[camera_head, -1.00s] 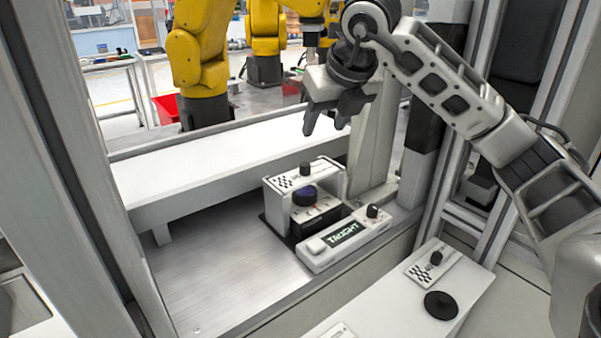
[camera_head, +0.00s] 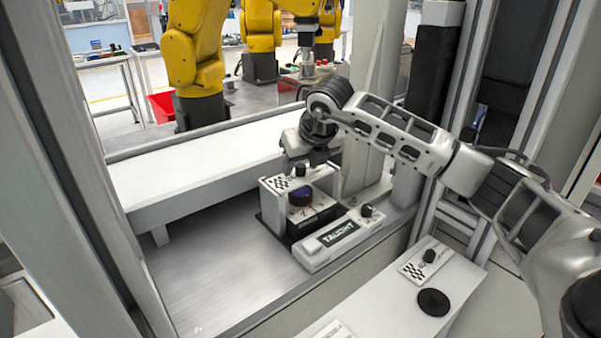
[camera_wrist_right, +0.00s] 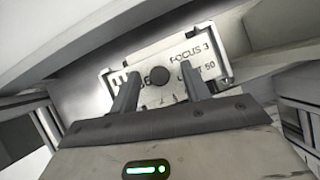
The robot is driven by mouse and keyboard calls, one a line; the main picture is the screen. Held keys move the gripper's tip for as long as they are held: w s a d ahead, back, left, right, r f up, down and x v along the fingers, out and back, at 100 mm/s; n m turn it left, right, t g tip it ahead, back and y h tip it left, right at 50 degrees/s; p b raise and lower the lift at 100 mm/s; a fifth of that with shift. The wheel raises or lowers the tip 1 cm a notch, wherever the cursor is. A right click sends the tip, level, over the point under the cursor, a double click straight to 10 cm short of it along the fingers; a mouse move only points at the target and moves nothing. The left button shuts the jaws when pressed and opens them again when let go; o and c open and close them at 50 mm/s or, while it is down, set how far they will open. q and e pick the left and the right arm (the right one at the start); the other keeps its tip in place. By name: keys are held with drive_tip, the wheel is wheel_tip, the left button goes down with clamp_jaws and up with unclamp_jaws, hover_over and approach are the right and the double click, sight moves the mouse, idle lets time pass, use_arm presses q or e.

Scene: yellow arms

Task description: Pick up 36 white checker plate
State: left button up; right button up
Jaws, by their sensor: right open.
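A white checker plate (camera_head: 276,184) with a black knob stands on the fixture behind the taught box. It also shows in the right wrist view (camera_wrist_right: 190,50), printed "FOCUS 3" and a partly covered line ending in 50. My right gripper (camera_head: 303,163) is just above this plate, pointing down, and partly hides it. In the right wrist view its two fingers (camera_wrist_right: 160,82) are open, one on each side of the knob. I cannot tell whether they touch the plate. My left gripper is out of view.
A second checker plate with a knob (camera_head: 415,270) lies on the white table at the lower right, beside a black disc (camera_head: 433,302). A white box marked TAUGHT (camera_head: 312,258) is in front of the fixture. A long white beam (camera_head: 190,180) runs behind. Yellow arms (camera_head: 193,60) stand further back.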

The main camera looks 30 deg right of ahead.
clamp_jaws()
